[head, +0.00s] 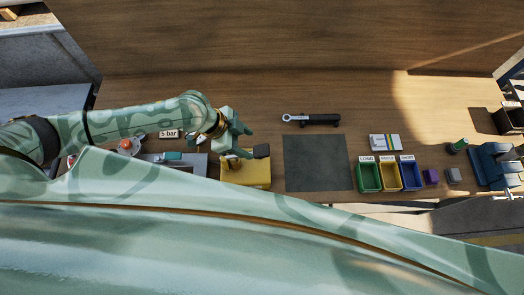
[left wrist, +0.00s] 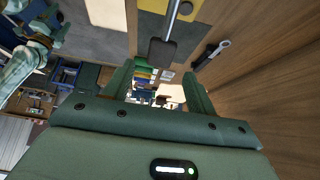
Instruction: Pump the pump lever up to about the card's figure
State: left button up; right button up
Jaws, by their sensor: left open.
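The pump has a yellow base (head: 245,174) and a lever ending in a black grip (head: 261,151). In the left wrist view the lever is a metal rod with the black grip (left wrist: 161,51), just beyond my fingertips. The card (head: 168,134) reads "5 bar" and stands left of the pump. My left gripper (head: 240,131) is open above and behind the pump, apart from the grip. Its two fingers also show in the left wrist view (left wrist: 159,85) with nothing held between them. A pale green arm, seemingly my right one, shows at that view's left edge; its jaws are unclear.
A wrench (head: 311,119) lies behind a dark mat (head: 318,163). Green (head: 369,177), yellow (head: 390,176) and blue (head: 411,175) bins stand right of it. A red-orange round part (head: 127,146) is beside my left forearm. The mat is clear; my body hides the front edge.

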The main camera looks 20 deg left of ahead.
pick_arm(q)
jog(key=b+x, duration=0.4)
jog(key=x, duration=0.1)
jog(key=shift+w+d+f+b, duration=0.1)
jog(key=shift+f+b, duration=0.25)
jog(key=shift+f, duration=0.05)
jog(key=shift+w+d+r+p, duration=0.1)
jog(key=shift+w+r+p, duration=0.1)
jog(key=shift+p, duration=0.15)
jog(key=shift+f, duration=0.1)
jog(key=c, duration=0.8)
